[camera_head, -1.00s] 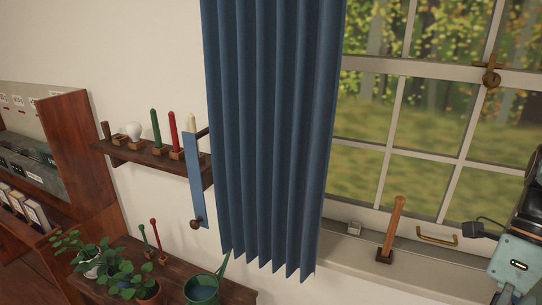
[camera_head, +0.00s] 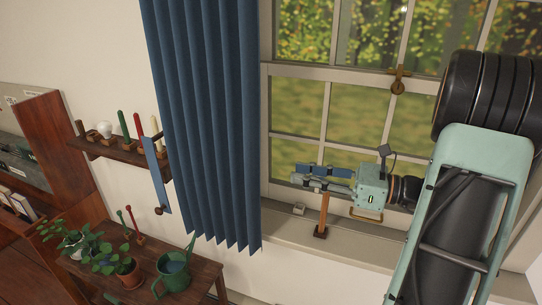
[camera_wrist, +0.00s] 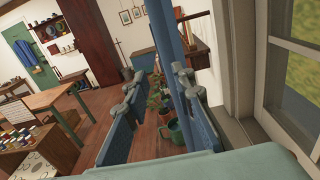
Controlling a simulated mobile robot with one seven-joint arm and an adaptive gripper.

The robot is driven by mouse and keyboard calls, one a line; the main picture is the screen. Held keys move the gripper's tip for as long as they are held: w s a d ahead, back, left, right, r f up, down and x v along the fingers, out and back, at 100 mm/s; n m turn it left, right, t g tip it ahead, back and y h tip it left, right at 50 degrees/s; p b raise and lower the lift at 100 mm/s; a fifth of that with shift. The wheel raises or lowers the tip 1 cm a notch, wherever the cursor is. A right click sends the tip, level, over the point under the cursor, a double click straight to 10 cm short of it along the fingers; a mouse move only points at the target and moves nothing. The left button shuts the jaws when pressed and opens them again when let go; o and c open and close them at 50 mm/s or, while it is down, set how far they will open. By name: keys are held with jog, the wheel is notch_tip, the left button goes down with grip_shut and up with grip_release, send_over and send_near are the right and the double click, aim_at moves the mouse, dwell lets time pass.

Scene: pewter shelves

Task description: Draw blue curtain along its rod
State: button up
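The blue curtain (camera_head: 208,125) hangs in folds at the left side of the window in the head view. Its rod is out of frame above. My gripper (camera_head: 296,175) is in front of the lower window, pointing left at the curtain's right edge, with a small gap in that view. In the wrist view my gripper (camera_wrist: 160,74) is open, its two fingers well apart. A narrow blue strip, seemingly the curtain (camera_wrist: 162,28) edge-on, shows beyond and between the fingertips. Nothing is held.
A wooden peg (camera_head: 322,216) stands on the sill below my gripper. A window latch (camera_head: 398,83) is above. A green watering can (camera_head: 173,274) and plants stand on a low bench.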

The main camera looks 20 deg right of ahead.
aim_at(257, 161)
jog(key=p+x, duration=0.1)
jog(key=x, duration=1)
jog(key=shift+w+d+r, duration=0.25)
jog(key=shift+w+r, duration=0.05)
jog(key=shift+r, duration=0.05)
jog(key=shift+c, duration=0.3)
grip_shut()
